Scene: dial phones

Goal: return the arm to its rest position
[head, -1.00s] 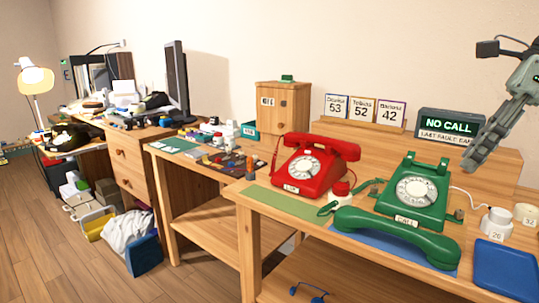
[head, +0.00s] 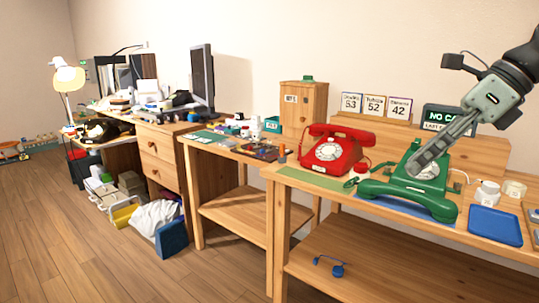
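My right gripper (head: 417,166) comes in from the upper right, pointing down and left. Its fingers look closed together with nothing between them. In the picture it overlaps the green dial phone (head: 401,173) and hides part of its dial; I cannot tell how far apart they are. The green handset (head: 408,196) lies off its cradle in front of the phone on a blue mat. The red dial phone (head: 330,152) stands to the left with its handset on top. My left gripper is not in view.
A dark sign (head: 445,112), partly hidden by my arm, and three number cards (head: 375,106) stand behind the phones. A blue tray (head: 495,226) and small white cups (head: 488,193) are at the right. The wooden floor (head: 110,250) at the left is largely open.

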